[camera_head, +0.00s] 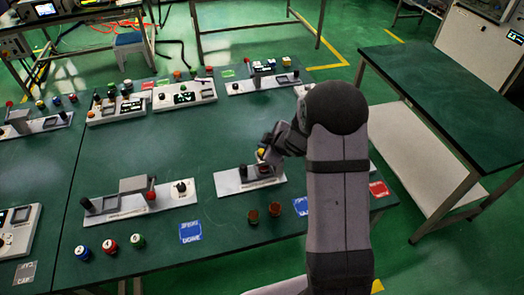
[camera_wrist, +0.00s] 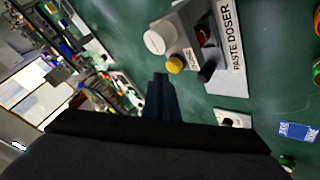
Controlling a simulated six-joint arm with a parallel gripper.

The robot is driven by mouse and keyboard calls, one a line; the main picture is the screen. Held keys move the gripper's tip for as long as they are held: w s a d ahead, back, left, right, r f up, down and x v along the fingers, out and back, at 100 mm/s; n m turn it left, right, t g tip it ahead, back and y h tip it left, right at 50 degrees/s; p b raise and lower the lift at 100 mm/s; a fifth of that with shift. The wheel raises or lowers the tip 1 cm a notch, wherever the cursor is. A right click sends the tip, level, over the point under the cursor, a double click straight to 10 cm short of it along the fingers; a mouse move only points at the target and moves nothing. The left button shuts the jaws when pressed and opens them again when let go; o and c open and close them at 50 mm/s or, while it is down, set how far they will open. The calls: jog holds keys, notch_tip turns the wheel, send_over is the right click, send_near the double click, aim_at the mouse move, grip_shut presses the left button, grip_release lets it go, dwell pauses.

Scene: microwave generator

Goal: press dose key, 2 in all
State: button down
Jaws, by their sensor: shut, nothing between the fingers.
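The paste doser (camera_wrist: 232,60) is a pale plate with printed lettering and a grey raised block; in the head view it stands on the near middle of the green table (camera_head: 222,184). In the wrist view it carries a yellow round button (camera_wrist: 175,64), a white round cap (camera_wrist: 160,38), a dark red part (camera_wrist: 203,34) and a black knob (camera_wrist: 207,72). A small label beside the yellow button is hard to read. My gripper (camera_wrist: 160,77) is shut and empty, its tips appearing just beside the yellow button. Contact cannot be told. In the head view my arm partly hides the doser.
Another pale station with a grey block (camera_head: 133,184) stands left of the doser. Two brown-topped jars (camera_head: 274,209) and a blue card (camera_head: 190,232) lie nearer the front edge. More stations (camera_head: 185,95) line the back. Bare table lies between the rows.

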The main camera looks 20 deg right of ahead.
jog(key=shift+f, duration=0.1)
jog(key=shift+f+b, duration=0.35)
jog(key=shift+f+b, duration=0.5)
jog(key=shift+f, duration=0.05)
dwell(0.9)
jog(key=shift+r, duration=0.1)
dwell(0.3)
jog(key=shift+r+p, duration=0.9)
jog(key=shift+p, duration=0.15)
notch_tip(320, 180, up, 5)
jog(key=p, duration=0.5)
dwell(0.6)
